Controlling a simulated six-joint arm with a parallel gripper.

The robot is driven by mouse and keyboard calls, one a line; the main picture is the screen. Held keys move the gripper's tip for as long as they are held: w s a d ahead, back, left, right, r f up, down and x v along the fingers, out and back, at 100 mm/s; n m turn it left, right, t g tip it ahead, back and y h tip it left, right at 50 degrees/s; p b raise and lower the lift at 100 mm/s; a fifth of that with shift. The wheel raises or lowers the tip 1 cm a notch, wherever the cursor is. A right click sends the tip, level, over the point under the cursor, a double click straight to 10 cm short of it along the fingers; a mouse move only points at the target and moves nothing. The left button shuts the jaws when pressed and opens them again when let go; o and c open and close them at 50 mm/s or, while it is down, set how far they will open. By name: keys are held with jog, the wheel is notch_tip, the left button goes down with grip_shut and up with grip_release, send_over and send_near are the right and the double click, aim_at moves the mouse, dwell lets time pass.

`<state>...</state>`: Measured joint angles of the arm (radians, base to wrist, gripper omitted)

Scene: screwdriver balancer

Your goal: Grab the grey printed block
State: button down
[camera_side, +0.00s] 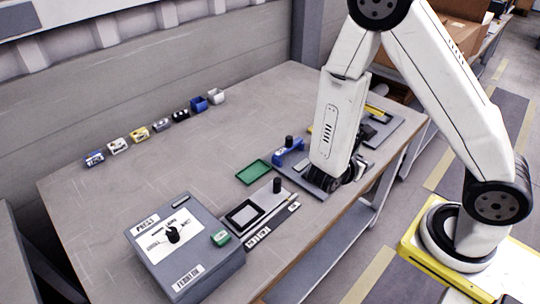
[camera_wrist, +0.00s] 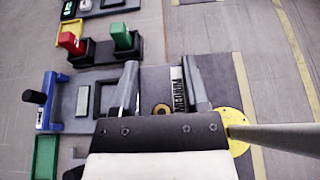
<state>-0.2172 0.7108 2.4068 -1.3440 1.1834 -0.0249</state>
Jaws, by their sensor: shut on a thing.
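My gripper (camera_side: 337,184) is low over the grey fixture plate (camera_side: 312,184) on the bench in the side view, with its fingertips largely hidden by the arm. In the wrist view my gripper (camera_wrist: 160,75) has its two fingers apart, one on each side of the grey printed block (camera_wrist: 153,83), and is shut on it. A label reading MEDIUM (camera_wrist: 178,88) shows beside the right finger, and a brass-coloured ring (camera_wrist: 160,110) shows between the fingers. The block's lower part is hidden by the gripper body.
A blue holder with a black knob (camera_side: 289,150) stands just left of the gripper. Red (camera_wrist: 71,42) and green (camera_wrist: 122,37) blocks sit in black holders ahead. A grey press box (camera_side: 190,250) stands at the near left. Open bench lies behind.

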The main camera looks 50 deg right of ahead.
jog(key=shift+s+a+r, duration=0.1)
jog(key=shift+s+r, duration=0.1)
jog(key=shift+s, duration=0.25)
dwell(0.5)
